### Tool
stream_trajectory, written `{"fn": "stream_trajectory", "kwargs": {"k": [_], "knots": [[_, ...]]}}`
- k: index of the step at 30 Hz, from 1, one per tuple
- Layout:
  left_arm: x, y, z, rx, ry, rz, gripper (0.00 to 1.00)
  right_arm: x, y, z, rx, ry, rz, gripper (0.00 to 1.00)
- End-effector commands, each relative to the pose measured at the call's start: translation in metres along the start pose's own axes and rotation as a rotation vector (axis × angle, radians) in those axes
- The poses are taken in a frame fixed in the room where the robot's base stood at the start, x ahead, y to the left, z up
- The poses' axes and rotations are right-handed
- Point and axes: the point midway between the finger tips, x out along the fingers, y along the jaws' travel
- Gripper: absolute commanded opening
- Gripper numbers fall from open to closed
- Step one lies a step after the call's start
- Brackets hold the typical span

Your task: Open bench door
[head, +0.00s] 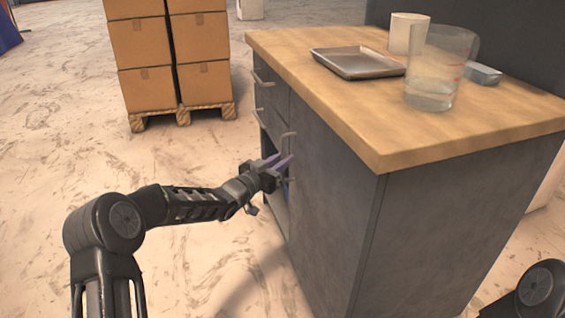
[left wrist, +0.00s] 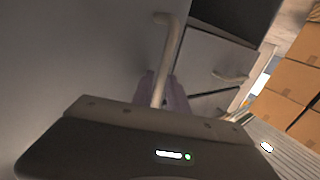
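The bench (head: 450,235) has a wooden top and a grey body. Its door (head: 325,185) is the plain grey panel on the near part of the front, with a vertical bar handle (head: 288,138) at its far edge. The handle also shows in the left wrist view (left wrist: 167,60). My left gripper (head: 278,161) is at the handle, its purple fingers apart on either side of the bar. Whether they touch it is hidden. The door looks closed or nearly so; I cannot tell exactly. My right gripper is out of view.
Drawers (head: 270,90) with bar handles are beyond the door, above an open shelf space (head: 277,205). A tray (head: 357,62), a beaker (head: 438,70) and a white cup (head: 407,33) stand on top. Boxes on a pallet (head: 145,85) stand behind. The floor at left is clear.

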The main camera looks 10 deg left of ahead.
Motion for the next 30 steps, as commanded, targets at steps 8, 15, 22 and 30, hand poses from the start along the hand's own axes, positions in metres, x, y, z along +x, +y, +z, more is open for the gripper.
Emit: {"fn": "stream_trajectory", "kwargs": {"k": [8, 15, 22, 30], "knots": [[0.0001, 0.0003, -0.0003, 0.000, 0.000, 0.001, 0.14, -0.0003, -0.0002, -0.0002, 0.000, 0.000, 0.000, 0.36], [-0.0001, 0.0004, -0.0003, 0.000, 0.000, 0.001, 0.00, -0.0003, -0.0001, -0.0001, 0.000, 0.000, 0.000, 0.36], [-0.0001, 0.0004, -0.0003, 0.000, 0.000, 0.001, 0.00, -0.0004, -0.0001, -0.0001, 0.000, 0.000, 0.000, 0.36], [-0.0001, 0.0004, -0.0002, 0.000, 0.000, 0.001, 0.00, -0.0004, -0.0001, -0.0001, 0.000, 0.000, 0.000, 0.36]]}}
